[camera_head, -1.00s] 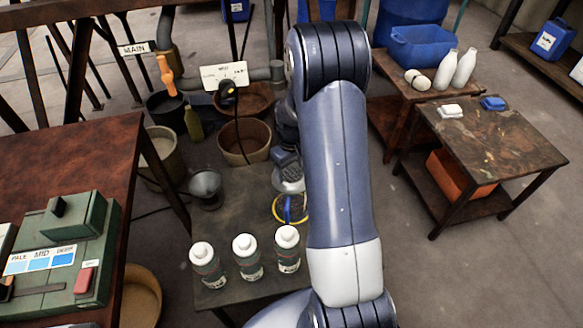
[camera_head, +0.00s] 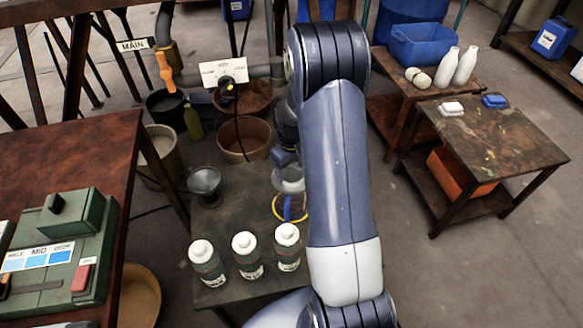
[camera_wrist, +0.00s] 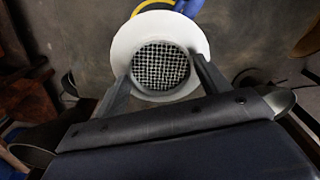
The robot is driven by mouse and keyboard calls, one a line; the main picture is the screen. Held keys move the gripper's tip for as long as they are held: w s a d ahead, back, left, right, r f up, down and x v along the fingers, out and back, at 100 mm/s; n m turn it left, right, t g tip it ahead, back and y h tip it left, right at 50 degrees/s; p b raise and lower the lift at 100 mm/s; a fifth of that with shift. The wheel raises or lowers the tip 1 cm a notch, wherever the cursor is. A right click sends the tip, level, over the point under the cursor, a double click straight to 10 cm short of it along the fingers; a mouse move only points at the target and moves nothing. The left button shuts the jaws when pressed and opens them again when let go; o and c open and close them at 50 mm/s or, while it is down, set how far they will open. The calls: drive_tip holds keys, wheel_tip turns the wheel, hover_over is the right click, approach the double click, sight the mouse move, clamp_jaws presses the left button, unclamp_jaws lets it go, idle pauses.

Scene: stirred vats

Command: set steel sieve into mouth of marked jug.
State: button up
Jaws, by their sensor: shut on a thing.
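The steel sieve (camera_wrist: 160,67) shows in the wrist view as a round wire mesh between my two fingertips. My gripper (camera_wrist: 162,72) is shut on it. A wide white ring (camera_wrist: 122,45), apparently the jug's mouth, surrounds the mesh. I cannot tell whether the sieve is inside this mouth or just above it. In the head view a pale jug (camera_head: 289,181) stands on the low dark table, partly behind my arm. My gripper (camera_head: 285,157) is at its top there, mostly hidden by my arm. No marking on the jug is readable.
A yellow ring (camera_head: 276,213) with a blue piece (camera_head: 288,207) lies in front of the jug. Several white-capped bottles (camera_head: 245,254) stand at the table's near edge. A grey metal cup (camera_head: 205,186) stands left. A brown bucket (camera_head: 244,139) is behind.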

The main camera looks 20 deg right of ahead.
idle(0.3)
drive_tip(key=o, duration=1.3)
wheel_tip(320, 180, up, 11)
drive_tip(key=shift+f+p, duration=0.1)
drive_tip(key=shift+p, duration=0.75)
drive_tip(key=shift+f, duration=0.1)
wheel_tip(320, 180, down, 11)
drive_tip(key=shift+r+b, duration=0.2)
drive_tip(key=shift+b, duration=0.65)
drive_tip(key=shift+r+p, duration=0.4)
drive_tip(key=shift+r, duration=0.05)
